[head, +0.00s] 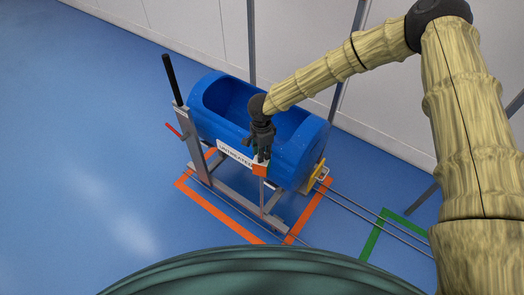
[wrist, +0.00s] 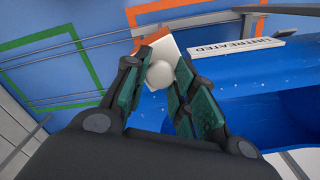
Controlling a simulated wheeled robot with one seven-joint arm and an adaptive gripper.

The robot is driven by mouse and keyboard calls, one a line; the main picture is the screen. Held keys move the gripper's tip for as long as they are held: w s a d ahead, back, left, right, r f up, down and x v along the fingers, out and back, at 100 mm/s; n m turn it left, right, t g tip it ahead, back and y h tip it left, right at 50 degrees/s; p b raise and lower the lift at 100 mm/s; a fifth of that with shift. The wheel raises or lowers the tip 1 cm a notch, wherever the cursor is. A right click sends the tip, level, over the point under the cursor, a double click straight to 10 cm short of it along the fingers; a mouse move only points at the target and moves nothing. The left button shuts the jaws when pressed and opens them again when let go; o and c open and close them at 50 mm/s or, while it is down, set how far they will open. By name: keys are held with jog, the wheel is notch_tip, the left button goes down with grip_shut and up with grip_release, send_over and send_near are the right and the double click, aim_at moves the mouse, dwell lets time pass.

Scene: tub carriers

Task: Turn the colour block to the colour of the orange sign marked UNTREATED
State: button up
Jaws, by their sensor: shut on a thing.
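The colour block (head: 261,170) sits on a post at the front of the blue tub (head: 212,128). In the head view an orange face of it points towards me. In the wrist view the block (wrist: 169,47) shows a white face with a round pale knob (wrist: 160,74). My gripper (head: 260,152) reaches down from above; in the wrist view its fingers (wrist: 158,82) are closed around the knob. The UNTREATED sign (head: 234,155) is a white plate with dark letters on the tub's side, left of the block; it also shows in the wrist view (wrist: 251,51).
The tub rests in a grey metal frame (head: 222,187) with a black upright handle (head: 170,80) and a red lever (head: 173,130). Orange floor marking (head: 215,208) surrounds it. Rails run right to a green marking (head: 371,243). Blue floor at left is clear.

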jog(key=shift+m, duration=1.7)
jog(key=o, duration=1)
jog(key=shift+o, duration=0.2)
notch_tip(320, 180, up, 12)
